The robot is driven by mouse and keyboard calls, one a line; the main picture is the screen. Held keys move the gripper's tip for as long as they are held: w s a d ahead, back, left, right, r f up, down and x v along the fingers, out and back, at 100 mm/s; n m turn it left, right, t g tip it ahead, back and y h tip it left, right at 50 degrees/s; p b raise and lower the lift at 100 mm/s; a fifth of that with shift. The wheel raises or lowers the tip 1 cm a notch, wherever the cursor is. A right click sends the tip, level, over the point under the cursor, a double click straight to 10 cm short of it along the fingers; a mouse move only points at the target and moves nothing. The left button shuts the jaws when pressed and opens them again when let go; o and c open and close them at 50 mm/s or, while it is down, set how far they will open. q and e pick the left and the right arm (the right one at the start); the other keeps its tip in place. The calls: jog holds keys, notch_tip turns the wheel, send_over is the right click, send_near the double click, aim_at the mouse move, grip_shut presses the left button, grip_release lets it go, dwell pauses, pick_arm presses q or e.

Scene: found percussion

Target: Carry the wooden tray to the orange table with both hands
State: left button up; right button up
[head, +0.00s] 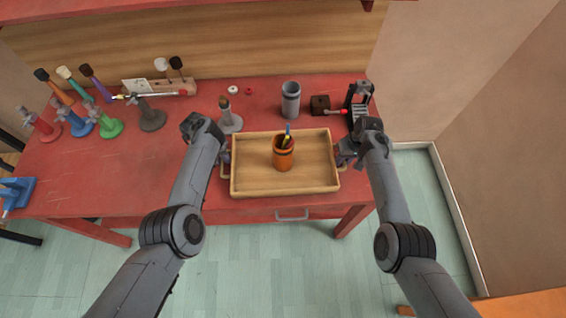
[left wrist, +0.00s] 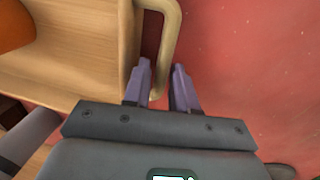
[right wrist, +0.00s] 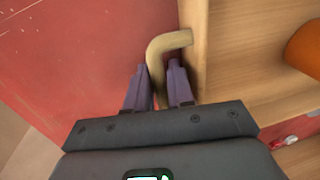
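The wooden tray (head: 250,187) is at the front middle of the red workbench, level, holding an orange-brown cup (head: 284,155) with pens. I cannot tell whether it rests on the bench or is slightly raised. My left gripper (head: 226,158) is at the tray's left handle; in the left wrist view its purple fingers (left wrist: 160,88) are close on both sides of that handle (left wrist: 170,30). My right gripper (head: 341,157) is at the right handle; in the right wrist view its fingers (right wrist: 158,88) close around the handle (right wrist: 170,42). The orange table (head: 530,304) shows only partly at lower right.
The red workbench (head: 165,165) carries coloured stands with mallets at the left (head: 75,125), a grey stand (head: 231,122), a grey cup (head: 291,100) and a black device (head: 359,100) behind the tray. Open floor (head: 330,270) lies between bench and orange table.

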pick_arm(q)
jog(key=shift+c, duration=0.2)
pick_arm(e)
jog(key=shift+c, duration=0.3)
pick_arm(q)
grip_shut()
pick_arm(e)
grip_shut()
pick_arm(q)
jog(key=shift+r, duration=0.25)
pick_arm(e)
jog(key=shift+r, duration=0.2)
